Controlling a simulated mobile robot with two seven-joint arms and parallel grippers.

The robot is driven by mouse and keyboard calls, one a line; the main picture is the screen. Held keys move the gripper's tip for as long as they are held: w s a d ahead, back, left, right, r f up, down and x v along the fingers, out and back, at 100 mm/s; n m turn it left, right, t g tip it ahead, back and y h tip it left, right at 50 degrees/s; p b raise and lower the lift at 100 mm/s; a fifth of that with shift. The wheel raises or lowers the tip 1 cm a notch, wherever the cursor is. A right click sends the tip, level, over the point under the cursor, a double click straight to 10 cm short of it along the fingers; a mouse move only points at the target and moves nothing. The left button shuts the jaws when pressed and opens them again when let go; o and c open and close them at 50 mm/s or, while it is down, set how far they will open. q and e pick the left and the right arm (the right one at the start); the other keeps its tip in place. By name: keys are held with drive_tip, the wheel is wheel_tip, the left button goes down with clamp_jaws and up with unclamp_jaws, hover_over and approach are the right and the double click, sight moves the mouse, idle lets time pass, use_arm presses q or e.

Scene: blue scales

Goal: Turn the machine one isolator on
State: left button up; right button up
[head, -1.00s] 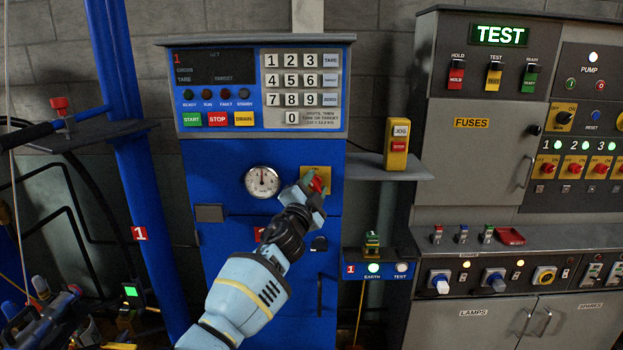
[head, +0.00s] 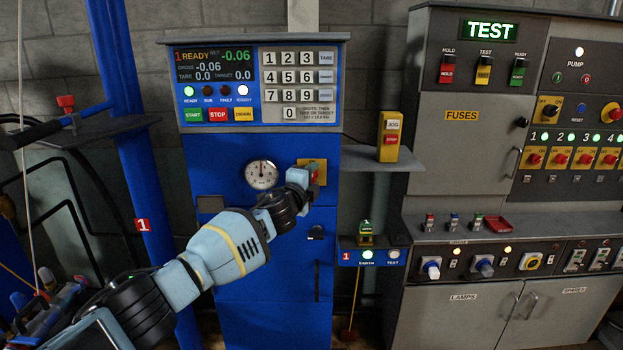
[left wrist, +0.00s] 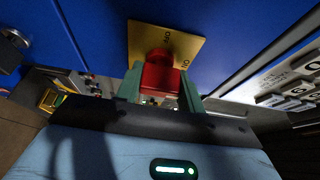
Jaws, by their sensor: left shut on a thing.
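The machine one isolator is a red handle on a yellow plate (head: 322,179) on the blue cabinet (head: 250,265), right of the round gauge. My left gripper (head: 313,172) covers much of it in the head view. In the left wrist view the red handle (left wrist: 161,76) sits between the two green fingers of my left gripper (left wrist: 160,88), which is shut on it. The yellow plate (left wrist: 188,42) shows ON lettering there. The cabinet's display (head: 214,66) is lit with READY and numbers, and the green READY lamp (head: 189,91) is lit. My right gripper is not in view.
The gauge (head: 261,174) is close left of the gripper. A yellow JOG/STOP box (head: 390,137) stands on a shelf (head: 385,160) to the right. A grey TEST cabinet (head: 465,160) stands further right. A blue post (head: 130,150) rises at the left.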

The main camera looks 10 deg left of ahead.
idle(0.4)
use_arm(q)
drive_tip(key=o, duration=1)
drive_tip(key=s+a, duration=0.1)
drive_tip(key=s, duration=0.6)
drive_tip(key=shift+s+a, duration=0.2)
drive_tip(key=shift+s, duration=0.15)
